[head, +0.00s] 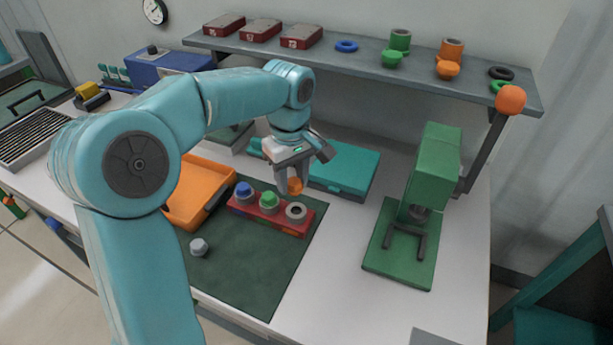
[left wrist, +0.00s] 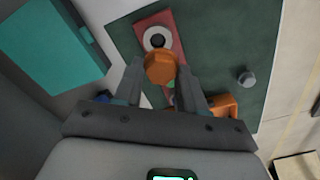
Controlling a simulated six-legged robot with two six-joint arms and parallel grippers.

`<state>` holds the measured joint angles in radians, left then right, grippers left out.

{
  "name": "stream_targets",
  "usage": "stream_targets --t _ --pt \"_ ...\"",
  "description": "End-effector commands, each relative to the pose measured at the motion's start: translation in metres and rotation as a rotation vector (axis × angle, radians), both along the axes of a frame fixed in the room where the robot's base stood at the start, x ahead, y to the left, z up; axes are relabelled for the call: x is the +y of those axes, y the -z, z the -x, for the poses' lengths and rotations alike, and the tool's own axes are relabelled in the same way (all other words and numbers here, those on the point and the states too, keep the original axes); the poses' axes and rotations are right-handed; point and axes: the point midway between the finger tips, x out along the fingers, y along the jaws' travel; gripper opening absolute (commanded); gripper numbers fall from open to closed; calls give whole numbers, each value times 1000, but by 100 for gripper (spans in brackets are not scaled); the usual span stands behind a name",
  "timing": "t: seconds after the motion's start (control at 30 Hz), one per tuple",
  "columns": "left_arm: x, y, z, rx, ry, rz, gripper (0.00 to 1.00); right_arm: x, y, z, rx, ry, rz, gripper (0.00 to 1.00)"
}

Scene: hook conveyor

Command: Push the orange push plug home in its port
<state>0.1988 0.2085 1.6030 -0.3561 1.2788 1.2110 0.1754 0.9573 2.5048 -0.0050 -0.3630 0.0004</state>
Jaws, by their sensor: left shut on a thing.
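My left gripper (head: 288,184) is shut on the orange push plug (head: 295,186). It holds the plug above the red port block (head: 244,215), clear of it. The plug also shows between the fingertips in the left wrist view (left wrist: 160,68). The block's right-hand port (head: 296,211) is a grey ring with a dark, empty hole; in the left wrist view the ring (left wrist: 157,39) lies just beyond the plug. A blue plug (head: 244,189) and a green plug (head: 268,200) sit in the block's other places. My right gripper is not in view.
The block stands on a dark green mat (head: 262,269), with a loose grey piece (head: 199,247) on it. An orange tray (head: 190,212) is at left, a teal case (head: 345,168) behind, a green press (head: 432,180) at right. A shelf (head: 364,66) runs above.

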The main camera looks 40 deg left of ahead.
Motion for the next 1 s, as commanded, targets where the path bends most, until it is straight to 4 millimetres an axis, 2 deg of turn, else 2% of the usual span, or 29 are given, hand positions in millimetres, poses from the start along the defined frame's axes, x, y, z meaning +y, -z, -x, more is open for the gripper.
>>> stream_targets --t 0.37,0.73,1.0 --pt "12 10 8 2 -38 -2 12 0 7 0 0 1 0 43" --pt "11 45 7 1 -36 -1 12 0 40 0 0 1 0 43" --pt "10 60 4 2 -33 -2 12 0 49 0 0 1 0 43"
